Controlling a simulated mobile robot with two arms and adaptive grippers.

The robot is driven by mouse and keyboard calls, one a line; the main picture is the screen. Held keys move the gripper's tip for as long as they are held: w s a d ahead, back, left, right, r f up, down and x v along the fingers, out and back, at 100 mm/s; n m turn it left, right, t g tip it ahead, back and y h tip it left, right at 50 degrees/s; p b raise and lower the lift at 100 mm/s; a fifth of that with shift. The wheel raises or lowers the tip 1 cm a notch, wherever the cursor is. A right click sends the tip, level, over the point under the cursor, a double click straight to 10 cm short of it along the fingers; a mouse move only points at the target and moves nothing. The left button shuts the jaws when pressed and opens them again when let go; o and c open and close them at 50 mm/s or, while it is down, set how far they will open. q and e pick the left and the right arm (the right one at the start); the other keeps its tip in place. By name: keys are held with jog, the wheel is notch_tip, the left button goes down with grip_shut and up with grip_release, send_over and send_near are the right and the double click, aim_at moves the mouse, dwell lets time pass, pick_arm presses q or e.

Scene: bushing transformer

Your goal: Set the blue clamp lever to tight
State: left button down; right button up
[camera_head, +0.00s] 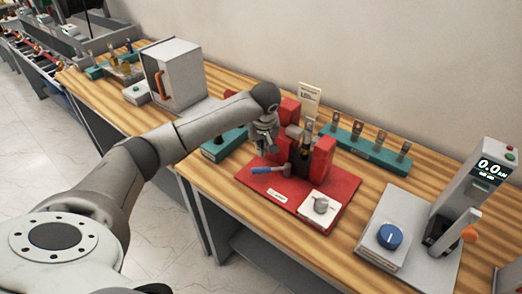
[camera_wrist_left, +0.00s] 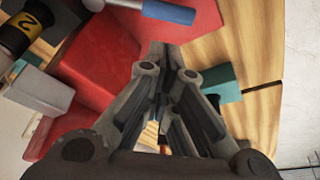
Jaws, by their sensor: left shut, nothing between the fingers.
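The blue clamp lever (camera_head: 263,170) lies low over the front-left part of the red fixture base (camera_head: 330,187), its grey hub towards the middle. In the left wrist view the blue lever (camera_wrist_left: 168,12) shows at the top edge, just beyond my fingertips. My left gripper (camera_head: 262,152) is shut and empty, pointing down above and slightly behind the lever. In the left wrist view its fingers (camera_wrist_left: 160,50) meet over the red base, apart from the lever. A dark cylinder with a yellow band (camera_wrist_left: 18,36) stands in the fixture. My right gripper is not in view.
Red blocks (camera_head: 322,158) rise beside the gripper. A white plate with a grey knob (camera_head: 320,205) sits at the base's front right. Teal racks (camera_head: 365,149) stand behind and left. A press with a blue dial (camera_head: 389,236) is at right, a white cabinet (camera_head: 175,75) at left.

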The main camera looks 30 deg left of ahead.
aim_at(268, 171)
pick_arm(q)
jog(key=p+x, duration=0.2)
jog(key=x, duration=0.6)
jog(key=shift+f, duration=0.4)
jog(key=shift+w+f, duration=0.1)
